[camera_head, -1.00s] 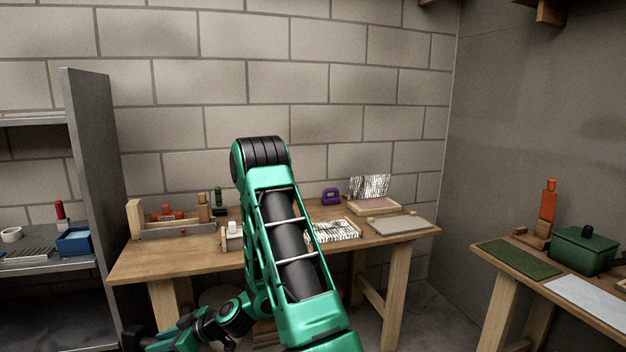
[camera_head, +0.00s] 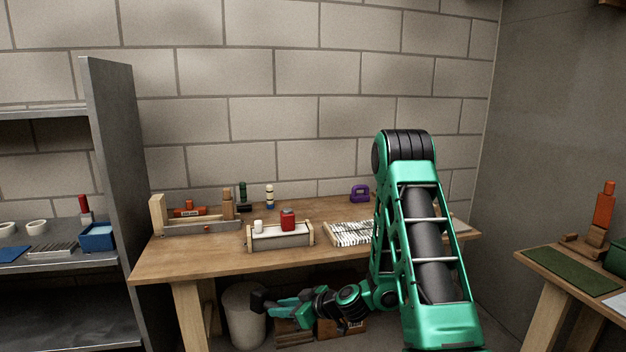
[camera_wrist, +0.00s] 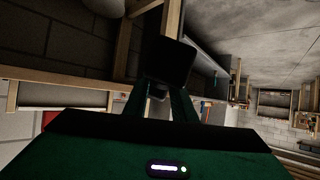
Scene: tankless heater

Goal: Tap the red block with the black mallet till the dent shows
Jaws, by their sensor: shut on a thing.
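My gripper (camera_head: 280,302) hangs in front of the workbench, below its top. It is shut on the black mallet (camera_head: 258,302), which also shows as a dark block beyond the green fingers in the wrist view (camera_wrist: 168,62). The mallet is clear of the bench, and its handle is mostly hidden in the grip. A red-orange piece (camera_head: 190,210) lies by the long wooden holder at the bench's back left. An orange-red upright block (camera_head: 604,207) stands on the right table. I cannot tell which is the red block, and no dent shows on either.
The workbench (camera_head: 190,262) carries a caddy (camera_head: 282,241) with a red jar, a striped tray (camera_head: 347,234) and a purple item (camera_head: 360,193). A bin (camera_head: 244,316) stands underneath. A grey shelf (camera_head: 115,200) rises at left. The front left bench top is clear.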

